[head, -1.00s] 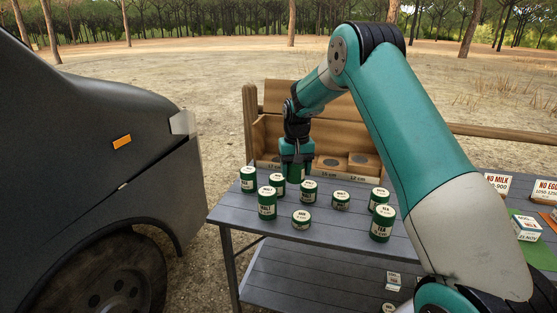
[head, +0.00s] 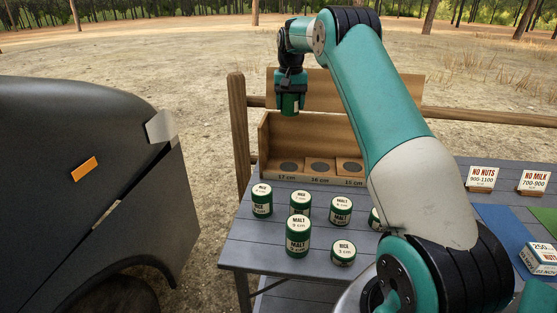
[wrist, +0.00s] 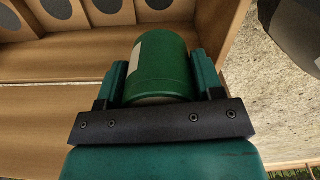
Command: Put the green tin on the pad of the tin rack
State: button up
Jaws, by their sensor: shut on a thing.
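My gripper (head: 290,98) is shut on a green tin (head: 290,104) and holds it raised in front of the upper back board of the tin rack, well above the pads. In the wrist view the green tin (wrist: 157,66) sits between both fingers of my gripper (wrist: 160,80). The wooden tin rack (head: 285,130) stands at the back of the table. Its dark round pads (head: 290,167) sit in bays with labels that read 17 cm, 16 cm and 15 cm. These pads look bare. In the wrist view several dark pads (wrist: 103,5) show at the upper left.
Several green tins stand on the grey table (head: 270,240) before the rack, among them a tall MALT tin (head: 298,237) and a RICE tin (head: 343,253). Signs (head: 482,178) and a white box (head: 540,258) are at the right. The dark van (head: 70,190) is at the left.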

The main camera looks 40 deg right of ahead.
aim_at(289, 167)
notch_tip(289, 167, down, 20)
jog(key=shift+d+r, duration=0.1)
jog(key=shift+r, duration=0.1)
jog(key=shift+f+b, duration=0.2)
jog(key=shift+b, duration=0.1)
jog(key=o, duration=1)
jog(key=shift+r, duration=0.1)
notch_tip(289, 167, up, 12)
jog(key=shift+r, duration=0.1)
